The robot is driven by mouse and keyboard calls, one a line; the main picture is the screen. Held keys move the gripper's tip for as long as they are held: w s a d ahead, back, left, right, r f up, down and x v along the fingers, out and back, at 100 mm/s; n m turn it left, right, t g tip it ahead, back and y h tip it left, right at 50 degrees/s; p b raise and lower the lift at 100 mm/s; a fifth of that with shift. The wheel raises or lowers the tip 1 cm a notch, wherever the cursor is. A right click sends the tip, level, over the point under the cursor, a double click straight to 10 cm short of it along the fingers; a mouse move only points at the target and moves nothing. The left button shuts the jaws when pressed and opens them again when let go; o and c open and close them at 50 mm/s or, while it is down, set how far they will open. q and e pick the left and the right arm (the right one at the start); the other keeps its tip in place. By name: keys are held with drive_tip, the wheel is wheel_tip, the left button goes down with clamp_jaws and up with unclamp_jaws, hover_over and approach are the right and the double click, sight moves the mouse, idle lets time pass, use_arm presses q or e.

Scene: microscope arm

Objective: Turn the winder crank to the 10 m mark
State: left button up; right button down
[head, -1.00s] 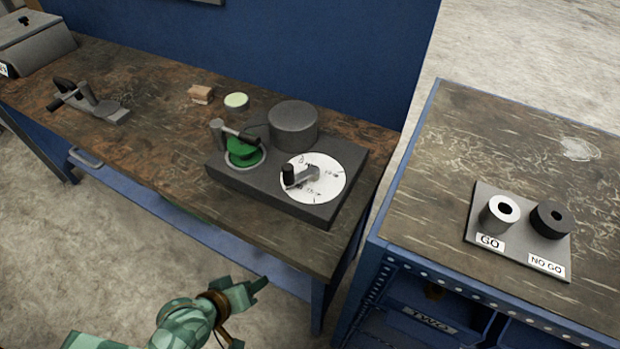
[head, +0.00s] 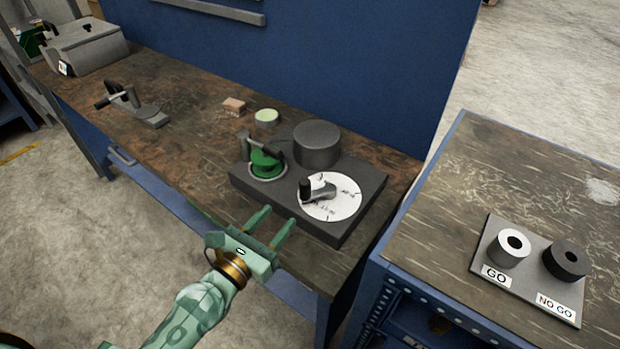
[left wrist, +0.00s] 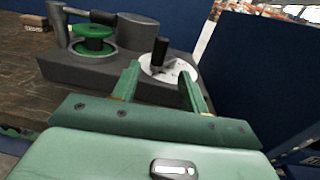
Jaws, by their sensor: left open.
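The winder is a dark grey base (head: 345,225) on the wooden bench, with a white marked dial (head: 335,207). A small crank with a dark upright knob (head: 305,189) sits over the dial, the knob towards its left side. The marks are too small to read surely. In the left wrist view the knob (left wrist: 160,49) stands beyond and between my fingers, with the dial (left wrist: 182,70) behind them. My left gripper (head: 278,222) is open and empty, in front of the base and short of the crank. My right gripper is not in view.
A green spool (head: 265,163) with a clamp and a grey drum (head: 317,145) share the base. A small block (head: 234,106) and a pale round tin (head: 266,117) lie behind. A GO/NO GO gauge plate (head: 505,277) is on the right table. A gap separates the tables.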

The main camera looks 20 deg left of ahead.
sight(309, 180)
use_arm(q)
drive_tip(key=x, duration=1.3)
drive_tip(key=shift+w, duration=0.15)
clamp_jaws()
drive_tip(key=shift+w+f+m+g+h+b, duration=0.2)
drive_tip(key=shift+m+g+h+b, duration=0.15)
drive_tip(key=shift+m+h, duration=0.3)
drive_tip(key=m+h+b, duration=0.1)
drive_tip(key=g+h+b, duration=0.1)
drive_tip(key=h, duration=0.1)
drive_tip(key=w+m+g+h+b, duration=0.1)
drive_tip(key=b, duration=0.1)
drive_tip(key=shift+w+a+f+m, duration=0.1)
drive_tip(key=shift+a+f+m, duration=0.15)
drive_tip(key=shift+f+m, duration=0.1)
drive_tip(key=shift+w+r+m+g+h+b, duration=0.1)
drive_tip(key=shift+r+m+g+h+b, duration=0.1)
drive_tip(key=shift+m+g+h+b, duration=0.25)
drive_tip(key=shift+r, duration=0.15)
drive_tip(key=shift+d+r, duration=0.1)
drive_tip(key=shift+r, duration=0.05)
